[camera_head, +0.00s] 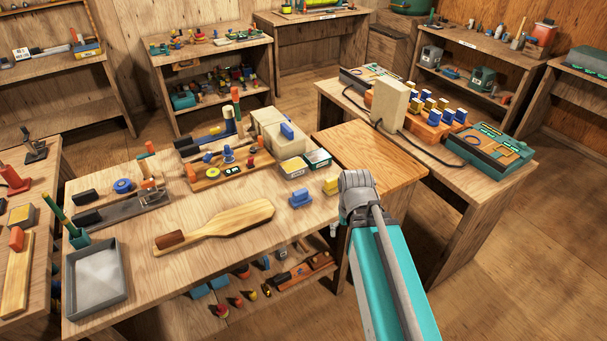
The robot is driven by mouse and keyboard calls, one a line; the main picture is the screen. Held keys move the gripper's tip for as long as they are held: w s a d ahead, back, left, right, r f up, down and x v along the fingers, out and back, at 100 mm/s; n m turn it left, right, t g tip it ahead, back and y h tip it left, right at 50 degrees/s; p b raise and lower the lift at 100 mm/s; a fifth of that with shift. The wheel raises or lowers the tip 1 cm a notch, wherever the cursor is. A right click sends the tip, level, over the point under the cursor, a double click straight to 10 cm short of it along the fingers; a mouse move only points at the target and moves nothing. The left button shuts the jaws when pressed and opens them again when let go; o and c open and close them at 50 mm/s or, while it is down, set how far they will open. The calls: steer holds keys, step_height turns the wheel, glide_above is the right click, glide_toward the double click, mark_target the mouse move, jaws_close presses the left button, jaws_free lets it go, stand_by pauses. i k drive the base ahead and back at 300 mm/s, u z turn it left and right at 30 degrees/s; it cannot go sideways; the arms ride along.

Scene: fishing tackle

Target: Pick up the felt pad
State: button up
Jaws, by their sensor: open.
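I cannot tell for certain which thing is the felt pad. A flat pale grey sheet (98,272) lies in a dark grey tray (122,262) at the left front of the workbench. A small dark brown block (169,240) sits at the left end of a paddle-shaped wooden board (228,222). My gripper (335,229) is at the right front edge of the bench, far right of the tray and the board. It is open, small and partly hidden by my wrist, and nothing shows in it.
A blue block (300,198) and a yellow block (331,185) stand on the bench close to my gripper. Wooden racks with several tools and a pale box (280,130) fill the bench's back. Bare wood surrounds the paddle-shaped board. A second bench (480,190) stands at right.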

mark_target(330, 188)
steer(key=k, duration=1.35)
steer(key=u, duration=0.6)
steer(key=i, duration=1.6)
steer(key=z, duration=0.4)
